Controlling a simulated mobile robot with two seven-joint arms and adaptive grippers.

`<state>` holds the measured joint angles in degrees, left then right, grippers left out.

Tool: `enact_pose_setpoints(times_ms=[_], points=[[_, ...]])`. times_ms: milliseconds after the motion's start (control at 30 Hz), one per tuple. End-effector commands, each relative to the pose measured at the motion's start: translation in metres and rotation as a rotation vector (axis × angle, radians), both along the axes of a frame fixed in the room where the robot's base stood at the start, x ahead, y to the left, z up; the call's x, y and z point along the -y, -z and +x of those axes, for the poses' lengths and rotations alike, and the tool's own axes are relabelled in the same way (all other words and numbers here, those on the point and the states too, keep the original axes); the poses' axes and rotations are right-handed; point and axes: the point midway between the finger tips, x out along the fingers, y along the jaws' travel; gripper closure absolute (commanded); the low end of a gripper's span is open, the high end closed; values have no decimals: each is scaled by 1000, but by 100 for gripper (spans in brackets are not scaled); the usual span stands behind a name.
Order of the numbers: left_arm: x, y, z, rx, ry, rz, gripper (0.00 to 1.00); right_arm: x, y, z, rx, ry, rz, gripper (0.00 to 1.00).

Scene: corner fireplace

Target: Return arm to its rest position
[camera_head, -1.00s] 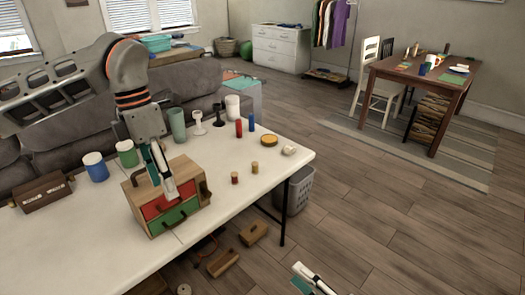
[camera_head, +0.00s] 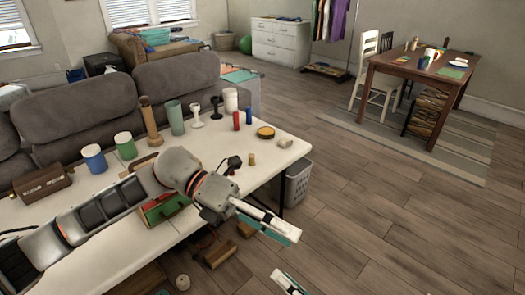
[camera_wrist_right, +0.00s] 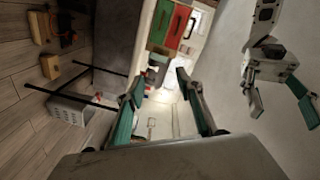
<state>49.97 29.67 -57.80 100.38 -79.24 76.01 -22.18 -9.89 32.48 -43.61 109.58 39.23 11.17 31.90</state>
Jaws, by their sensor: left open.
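My left gripper (camera_head: 284,231) is at the end of the left arm, which now reaches across the front of the white table in the head view. Its fingers extend past the table's right front edge over the floor, with nothing between them. It also shows at the right of the right wrist view (camera_wrist_right: 284,117), fingers spread. My right gripper (camera_head: 288,283) shows only partly at the bottom edge of the head view. In the right wrist view its two teal fingers (camera_wrist_right: 160,78) are apart and empty.
The white table (camera_head: 110,262) holds a wooden drawer box (camera_head: 165,208), partly hidden behind my left arm, plus cups, spools and a brown case (camera_head: 42,183). A grey basket (camera_head: 298,183) stands under the table's right end. The floor (camera_head: 390,220) to the right is clear.

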Motion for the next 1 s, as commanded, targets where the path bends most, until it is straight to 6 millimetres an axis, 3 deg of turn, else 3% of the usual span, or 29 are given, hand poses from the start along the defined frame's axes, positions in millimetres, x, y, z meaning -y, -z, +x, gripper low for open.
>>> enact_pose_setpoints(times_ms=[100, 200, 333, 467, 567, 767, 867, 1000], points=[[23, -16, -4, -162, -107, -192, 50, 0, 7, -2, 50, 16, -93, 63], [30, -29, 5, -304, -218, -333, 50, 3, 14, -3, 90, 32, -178, 63], [25, -36, 29, -506, -392, -492, 50, 9, 25, -4, 134, 53, -295, 63], [4, -23, 59, -724, -589, -620, 50, 19, 39, -6, 166, 73, -420, 63], [-20, 2, 80, -899, -752, -699, 50, 29, 51, -8, 184, 87, -522, 63], [-86, 91, 103, -1259, -1111, -790, 50, 56, 79, -16, 197, 107, -735, 63], [-122, 150, 95, -1440, -1297, -804, 50, 73, 94, -23, 191, 110, -845, 63], [-167, 230, 63, -1663, -1536, -788, 50, 96, 114, -33, 177, 106, -986, 63]])
